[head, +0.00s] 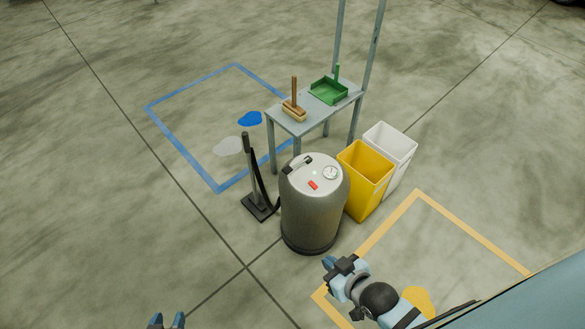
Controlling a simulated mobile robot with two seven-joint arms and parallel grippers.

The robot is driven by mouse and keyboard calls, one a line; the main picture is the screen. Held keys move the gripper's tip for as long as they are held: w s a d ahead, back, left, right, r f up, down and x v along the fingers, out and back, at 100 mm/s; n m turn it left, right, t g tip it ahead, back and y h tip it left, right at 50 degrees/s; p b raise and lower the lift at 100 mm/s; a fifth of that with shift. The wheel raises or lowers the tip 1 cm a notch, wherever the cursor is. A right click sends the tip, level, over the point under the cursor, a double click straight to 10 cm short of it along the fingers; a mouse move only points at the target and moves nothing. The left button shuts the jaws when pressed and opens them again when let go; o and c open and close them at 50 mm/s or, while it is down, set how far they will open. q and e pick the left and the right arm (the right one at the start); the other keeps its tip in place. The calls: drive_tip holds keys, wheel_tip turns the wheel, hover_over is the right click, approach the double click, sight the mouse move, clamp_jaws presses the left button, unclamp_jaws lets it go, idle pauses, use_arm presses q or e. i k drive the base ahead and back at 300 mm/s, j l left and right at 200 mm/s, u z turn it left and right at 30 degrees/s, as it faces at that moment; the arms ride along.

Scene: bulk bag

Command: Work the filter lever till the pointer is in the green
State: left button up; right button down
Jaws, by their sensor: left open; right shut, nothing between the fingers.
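A grey drum-shaped vacuum (310,215) stands upright on the floor near the middle. Its pale lid carries a round white gauge (331,172), a small red part (313,185) and a dark bar (298,165). I cannot tell which of these parts is the filter lever. The gauge's pointer is too small to read. My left gripper (167,321) shows only its fingertips at the bottom edge, open and well away from the drum. My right gripper (328,262) is shut and empty, in front of the drum, low in the picture and apart from the lid.
Behind is a grey table (301,127) with a brush (294,108) and green dustpan (329,91). A yellow bin (365,180) and white bin (399,150) stand right. Floor at left is open.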

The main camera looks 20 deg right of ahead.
sight(308, 160)
drive_tip(key=i+j+z, duration=0.35)
drive_tip(key=i, duration=0.15)
drive_tip(key=i+j+z, duration=0.75)
drive_tip(key=j, duration=0.35)
